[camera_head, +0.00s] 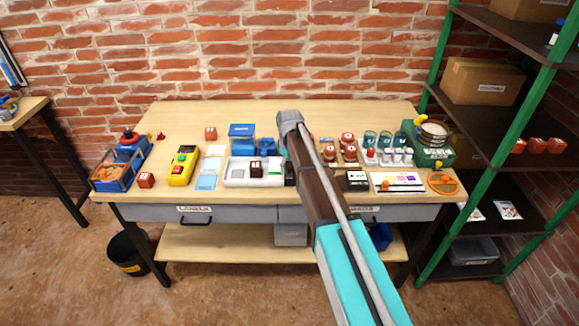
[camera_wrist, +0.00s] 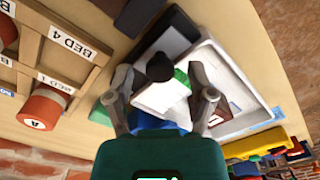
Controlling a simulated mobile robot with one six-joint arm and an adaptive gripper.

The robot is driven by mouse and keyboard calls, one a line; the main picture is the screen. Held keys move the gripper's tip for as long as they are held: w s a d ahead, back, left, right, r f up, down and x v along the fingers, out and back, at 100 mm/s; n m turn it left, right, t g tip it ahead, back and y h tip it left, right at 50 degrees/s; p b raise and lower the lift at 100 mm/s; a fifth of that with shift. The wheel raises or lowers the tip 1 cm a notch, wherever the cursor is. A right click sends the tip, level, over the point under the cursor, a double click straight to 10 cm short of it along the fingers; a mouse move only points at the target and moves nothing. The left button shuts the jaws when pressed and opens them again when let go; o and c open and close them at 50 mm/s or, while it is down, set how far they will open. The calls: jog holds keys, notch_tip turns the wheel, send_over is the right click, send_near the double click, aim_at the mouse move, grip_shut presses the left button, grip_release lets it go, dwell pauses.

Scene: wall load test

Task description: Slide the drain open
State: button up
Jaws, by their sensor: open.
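No part marked as a drain can be made out. In the wrist view, a small dark rounded knob (camera_wrist: 160,67) shows between the fingertips of my gripper (camera_wrist: 160,80). The fingers are spread apart, and I cannot tell whether they touch the knob. Behind it, a black block (camera_wrist: 172,36) lies beside the white tray (camera_wrist: 257,118), which holds a green and white piece (camera_wrist: 176,84). In the head view, the tray (camera_head: 232,181) lies left of my arm and the black block (camera_head: 290,174) shows at its right end. My arm hides my gripper there.
A wooden rack labelled BED (camera_wrist: 68,50) with red-capped jars stands close by. A green machine (camera_head: 432,152) stands at the bench's right. A yellow controller (camera_head: 183,165) and a blue crate (camera_head: 112,178) stand left. The back of the bench (camera_head: 340,112) is mostly clear.

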jog(key=shift+c, duration=0.2)
grip_shut()
jog(key=shift+s, duration=0.75)
grip_release()
jog(key=shift+o, duration=0.2)
jog(key=shift+w, duration=0.2)
